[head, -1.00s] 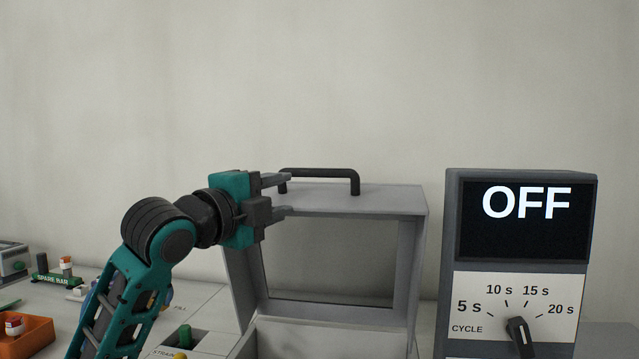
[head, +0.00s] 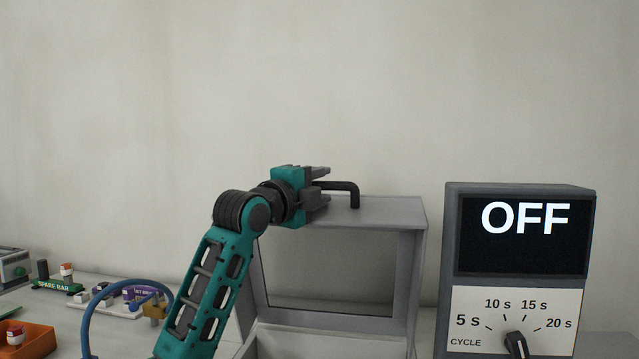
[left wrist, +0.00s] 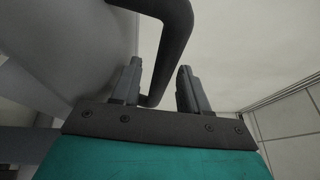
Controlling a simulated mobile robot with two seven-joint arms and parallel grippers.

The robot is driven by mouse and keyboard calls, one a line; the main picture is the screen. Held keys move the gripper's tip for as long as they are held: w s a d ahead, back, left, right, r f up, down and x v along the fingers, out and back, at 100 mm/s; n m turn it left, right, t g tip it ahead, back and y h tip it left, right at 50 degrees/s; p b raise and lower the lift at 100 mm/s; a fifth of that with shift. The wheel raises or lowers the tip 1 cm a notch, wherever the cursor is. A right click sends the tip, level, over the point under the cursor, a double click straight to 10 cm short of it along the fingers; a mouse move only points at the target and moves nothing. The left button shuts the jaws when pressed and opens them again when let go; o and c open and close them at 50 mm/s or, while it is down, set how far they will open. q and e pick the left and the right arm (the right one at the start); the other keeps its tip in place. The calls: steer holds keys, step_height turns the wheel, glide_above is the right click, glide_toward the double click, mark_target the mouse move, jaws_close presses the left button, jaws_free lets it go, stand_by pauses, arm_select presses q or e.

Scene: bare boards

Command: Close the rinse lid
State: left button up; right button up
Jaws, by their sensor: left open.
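The rinse lid (head: 385,212) is a grey frame with a see-through window. It stands raised above the grey rinse box (head: 320,343). A dark bar handle (head: 355,190) is on its top face; its left part is hidden behind my left gripper (head: 324,183). My left gripper is open at the handle's left side. In the left wrist view, the handle (left wrist: 172,45) shows between the two fingers (left wrist: 160,88). I cannot tell whether either finger touches it. My right gripper is not in view.
A control unit (head: 450,240) reading OFF, with a cycle dial (head: 515,343), stands right of the box. The wall behind is bare.

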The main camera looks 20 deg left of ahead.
arm_select(q)
steer(key=shift+w, duration=0.2)
jaws_close()
stand_by(0.4)
